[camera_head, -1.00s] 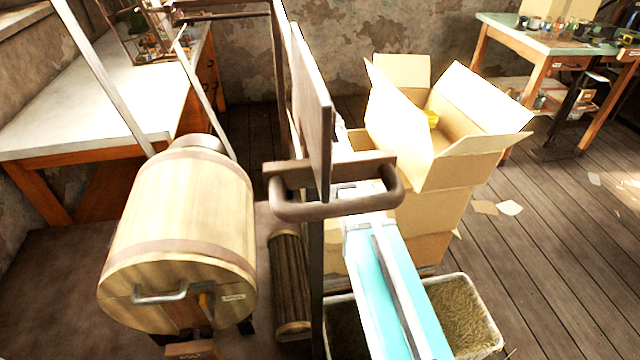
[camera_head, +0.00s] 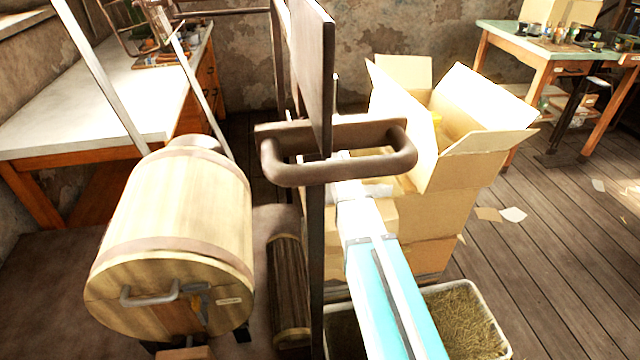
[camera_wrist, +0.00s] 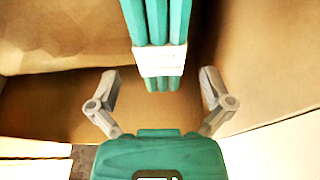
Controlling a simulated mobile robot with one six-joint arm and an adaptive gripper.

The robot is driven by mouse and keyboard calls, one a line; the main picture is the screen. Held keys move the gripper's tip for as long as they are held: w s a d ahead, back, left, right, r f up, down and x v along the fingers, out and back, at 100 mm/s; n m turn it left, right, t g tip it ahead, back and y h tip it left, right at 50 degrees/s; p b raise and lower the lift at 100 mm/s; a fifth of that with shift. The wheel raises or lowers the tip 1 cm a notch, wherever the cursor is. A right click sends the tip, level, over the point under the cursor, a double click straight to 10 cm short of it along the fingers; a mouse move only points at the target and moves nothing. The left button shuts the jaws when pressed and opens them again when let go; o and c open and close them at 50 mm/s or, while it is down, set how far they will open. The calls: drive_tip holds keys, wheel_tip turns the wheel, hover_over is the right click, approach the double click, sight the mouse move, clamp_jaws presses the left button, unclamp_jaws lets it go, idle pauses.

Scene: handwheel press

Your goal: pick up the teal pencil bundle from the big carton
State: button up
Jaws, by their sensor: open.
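The teal pencil bundle (camera_wrist: 157,25) shows in the wrist view, with a white band around it near its lower end. It lies ahead of my gripper (camera_wrist: 158,85), in line with the gap between the fingers. The bundle and my gripper are hidden in the head view.
A dark metal frame with a handle (camera_head: 340,155) stands in the middle. A bin of straw (camera_head: 465,320) sits below the carton. Floor at the right (camera_head: 560,250) is mostly clear.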

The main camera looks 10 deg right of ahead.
drive_tip(key=shift+w+b+x, duration=0.15)
drive_tip(key=shift+b+x, duration=1.05)
drive_tip(key=shift+x, duration=0.1)
drive_tip(key=shift+w+b+x, duration=0.15)
drive_tip(key=shift+b+x, duration=1.05)
drive_tip(key=shift+x, duration=0.15)
drive_tip(key=shift+r, duration=0.15)
drive_tip(key=shift+c, duration=0.3)
drive_tip(key=c, duration=1.2)
drive_tip(key=shift+r, duration=0.2)
